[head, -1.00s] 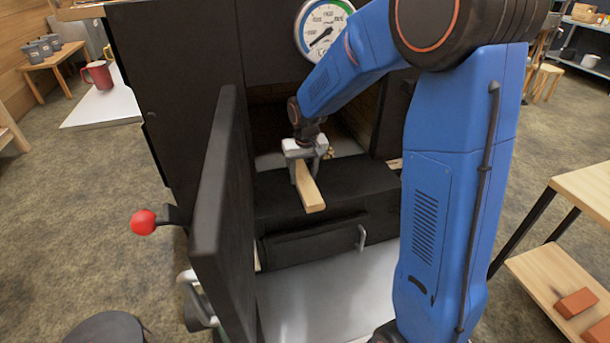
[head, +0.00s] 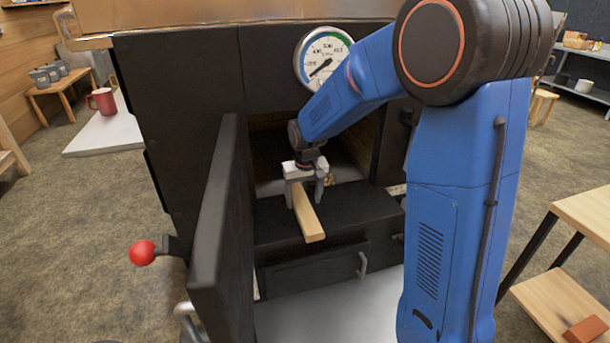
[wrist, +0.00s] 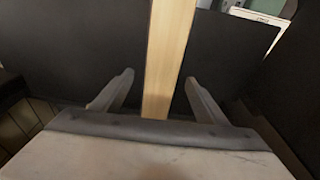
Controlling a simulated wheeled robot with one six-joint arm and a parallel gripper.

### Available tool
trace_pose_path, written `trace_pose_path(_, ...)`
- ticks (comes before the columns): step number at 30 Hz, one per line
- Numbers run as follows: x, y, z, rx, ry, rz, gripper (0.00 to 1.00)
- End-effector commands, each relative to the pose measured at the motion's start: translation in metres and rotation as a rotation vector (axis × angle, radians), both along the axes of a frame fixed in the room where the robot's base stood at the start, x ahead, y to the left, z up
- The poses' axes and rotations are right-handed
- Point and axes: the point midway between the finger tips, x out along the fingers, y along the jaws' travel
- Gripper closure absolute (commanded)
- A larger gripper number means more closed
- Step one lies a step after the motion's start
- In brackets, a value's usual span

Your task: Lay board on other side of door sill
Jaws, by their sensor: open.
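The board (head: 311,221) is a pale wooden bar lying on the black door sill (head: 352,213) of the firebox. Its near end sticks out past the sill's front edge. My gripper (head: 304,200) is above the board's far part, pointing down, with its jaws open. In the wrist view the board (wrist: 166,60) runs between the two fingers (wrist: 156,92), with a gap on each side. The board's far end is hidden under my gripper. The black door (head: 219,220) stands open on the left, with a red ball handle (head: 142,252).
A round gauge (head: 323,58) is above the opening. A lower black drawer with a metal handle (head: 362,264) is under the sill. A pale metal sheet (head: 330,322) covers the floor in front. A wooden shelf (head: 560,295) stands at the right.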

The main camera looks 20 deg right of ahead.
Motion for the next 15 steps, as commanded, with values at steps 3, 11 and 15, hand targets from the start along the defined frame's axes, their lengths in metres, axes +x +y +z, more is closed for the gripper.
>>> trace_pose_path(3, -0.002, 0.000, 0.023, 0.001, -0.006, 0.000, 0.33)
trace_pose_path(11, -0.011, 0.000, 0.075, 0.001, -0.005, 0.000, 0.33)
trace_pose_path(15, -0.015, 0.000, 0.102, 0.001, -0.005, 0.000, 0.33)
